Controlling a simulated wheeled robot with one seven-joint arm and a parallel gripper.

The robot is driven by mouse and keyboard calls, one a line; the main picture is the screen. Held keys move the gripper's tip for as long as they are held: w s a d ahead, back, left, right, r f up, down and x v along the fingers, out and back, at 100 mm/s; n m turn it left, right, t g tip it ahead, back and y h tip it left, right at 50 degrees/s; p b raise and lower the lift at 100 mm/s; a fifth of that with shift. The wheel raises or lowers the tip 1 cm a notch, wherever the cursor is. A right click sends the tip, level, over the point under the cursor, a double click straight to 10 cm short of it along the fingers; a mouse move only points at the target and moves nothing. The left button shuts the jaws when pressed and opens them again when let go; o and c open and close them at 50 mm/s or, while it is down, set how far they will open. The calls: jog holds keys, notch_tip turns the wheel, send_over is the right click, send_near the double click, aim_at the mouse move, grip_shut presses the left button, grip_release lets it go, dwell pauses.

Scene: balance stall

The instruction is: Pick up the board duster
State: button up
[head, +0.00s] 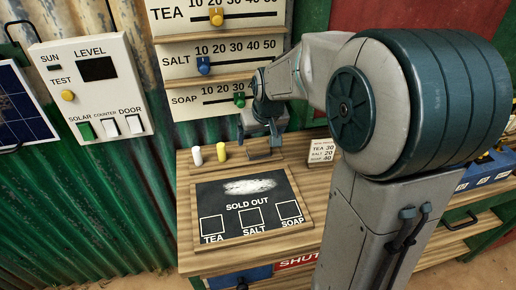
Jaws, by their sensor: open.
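A small dark block that looks like the board duster (262,155) lies on the wooden counter behind the chalkboard's upper right corner. It is partly hidden by my gripper. My gripper (262,136) points down just over the duster, with its fingers apart. I cannot tell whether the fingers touch the duster or hang above it.
A chalkboard (247,190) with "SOLD OUT" and a white smear lies on the counter (187,180). A white chalk (196,156) and a yellow chalk (221,152) stand left of the duster. A price card (322,151) stands to the right. Slider shelves (221,59) are behind.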

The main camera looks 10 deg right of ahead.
aim_at(259, 145)
jog(key=shift+w+d+x, duration=0.1)
jog(key=shift+x, duration=1.85)
jog(key=shift+w+d+x, duration=0.15)
jog(key=shift+x, duration=1.8)
jog(key=shift+r, duration=0.1)
jog(key=c, duration=1.1)
